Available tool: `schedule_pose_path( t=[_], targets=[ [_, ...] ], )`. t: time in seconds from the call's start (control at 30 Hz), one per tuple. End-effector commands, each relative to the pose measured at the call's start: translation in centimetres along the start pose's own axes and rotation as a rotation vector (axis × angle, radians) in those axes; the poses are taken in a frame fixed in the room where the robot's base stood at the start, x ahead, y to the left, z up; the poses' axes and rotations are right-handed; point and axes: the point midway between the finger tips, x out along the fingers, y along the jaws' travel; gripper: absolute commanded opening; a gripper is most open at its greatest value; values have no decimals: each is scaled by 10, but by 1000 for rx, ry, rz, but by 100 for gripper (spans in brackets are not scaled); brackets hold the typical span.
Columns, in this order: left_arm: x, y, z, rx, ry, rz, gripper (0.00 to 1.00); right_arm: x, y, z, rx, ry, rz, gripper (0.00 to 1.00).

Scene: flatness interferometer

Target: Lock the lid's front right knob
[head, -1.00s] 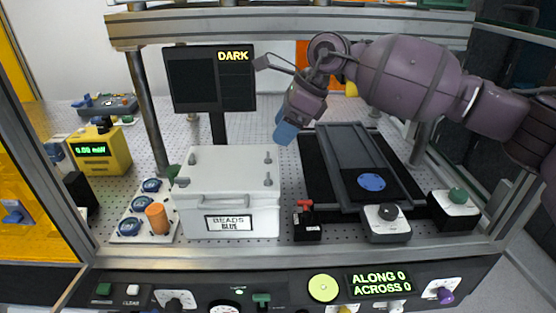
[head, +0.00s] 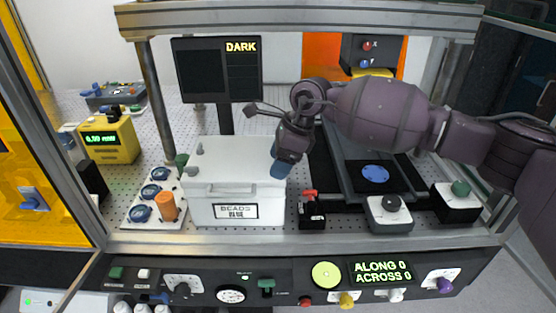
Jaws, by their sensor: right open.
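The white box (head: 238,192) with a "BEADS" label on its front stands on the perforated table, and its white lid (head: 235,158) is down on it. Two small grey knobs show on the lid's left side: a back left knob (head: 199,148) and a front left knob (head: 192,172). My right gripper (head: 279,169) reaches down from the right with its blue fingertips at the lid's front right corner. It is open, and it hides the front right knob and the back right one. I cannot tell whether it touches the knob. My left gripper is not in view.
Right of the box are a black block with a red lever (head: 311,210), a dark rail stage with a blue disc (head: 375,174), and two knob boxes. A plate with blue dials and an orange cylinder (head: 167,206) stands left. A monitor (head: 217,70) rises behind.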

Motion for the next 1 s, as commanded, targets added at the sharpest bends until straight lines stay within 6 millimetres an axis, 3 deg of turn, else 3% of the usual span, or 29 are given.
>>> schedule_pose_path(
  t=[0.4, 0.73, 1.0],
  targets=[
    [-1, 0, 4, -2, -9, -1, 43, 8, 0, 0, 0, -1, -1, 64],
    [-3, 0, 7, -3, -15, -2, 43, 8, 0, 0, 0, -1, 0, 15],
    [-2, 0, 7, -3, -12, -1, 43, 8, 0, 0, 24, -1, -11, 14]
  ],
)
